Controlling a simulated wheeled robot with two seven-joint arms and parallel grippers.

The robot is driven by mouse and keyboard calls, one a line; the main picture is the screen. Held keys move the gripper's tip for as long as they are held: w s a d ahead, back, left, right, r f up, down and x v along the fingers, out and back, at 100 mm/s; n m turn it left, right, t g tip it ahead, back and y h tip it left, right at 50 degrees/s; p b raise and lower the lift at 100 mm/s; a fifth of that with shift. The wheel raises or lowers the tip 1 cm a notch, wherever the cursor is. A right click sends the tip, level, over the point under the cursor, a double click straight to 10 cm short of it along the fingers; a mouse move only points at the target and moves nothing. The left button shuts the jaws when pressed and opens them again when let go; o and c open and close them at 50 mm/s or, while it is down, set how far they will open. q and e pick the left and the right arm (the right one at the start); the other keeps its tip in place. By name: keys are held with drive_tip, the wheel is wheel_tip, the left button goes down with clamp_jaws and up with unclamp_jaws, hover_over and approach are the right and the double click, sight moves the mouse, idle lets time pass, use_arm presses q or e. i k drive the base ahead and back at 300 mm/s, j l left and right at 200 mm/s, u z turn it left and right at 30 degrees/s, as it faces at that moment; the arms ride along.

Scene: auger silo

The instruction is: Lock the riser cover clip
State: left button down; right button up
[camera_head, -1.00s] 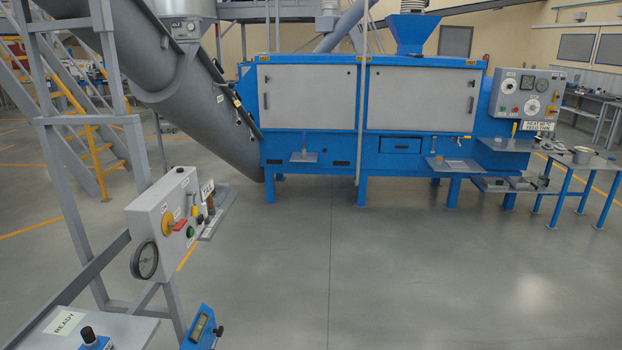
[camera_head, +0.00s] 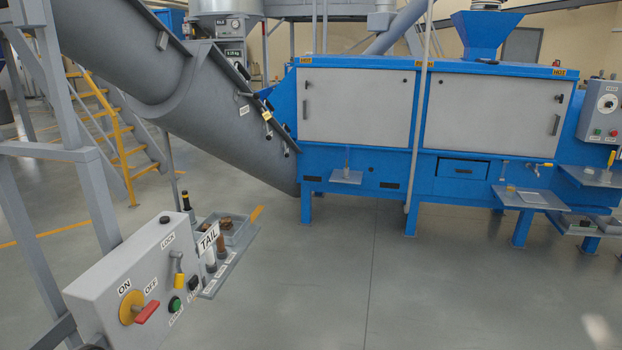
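The grey inclined riser (camera_head: 190,100) runs from the upper left down to the left end of the blue machine. Several dark clips or handles sit along its upper right edge, one near the top (camera_head: 243,71) and others lower down. A small yellow tag (camera_head: 267,115) hangs by the middle ones, and a white label (camera_head: 244,109) is on the riser wall. At this distance I cannot tell which clip is the cover clip or whether any is locked. Neither of my grippers is in view.
A grey control box (camera_head: 135,280) with a red-handled switch and a TAIL tray (camera_head: 232,238) stands at the front left, between me and the riser. The blue machine (camera_head: 350,185) stands behind. The grey floor (camera_head: 370,290) in the middle is clear.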

sight(255, 95)
drive_tip(key=i+l+u, duration=0.35)
drive_tip(key=i, duration=0.25)
drive_tip(key=i+l+u, duration=0.4)
drive_tip(key=i+l, duration=0.05)
drive_tip(key=i, duration=0.1)
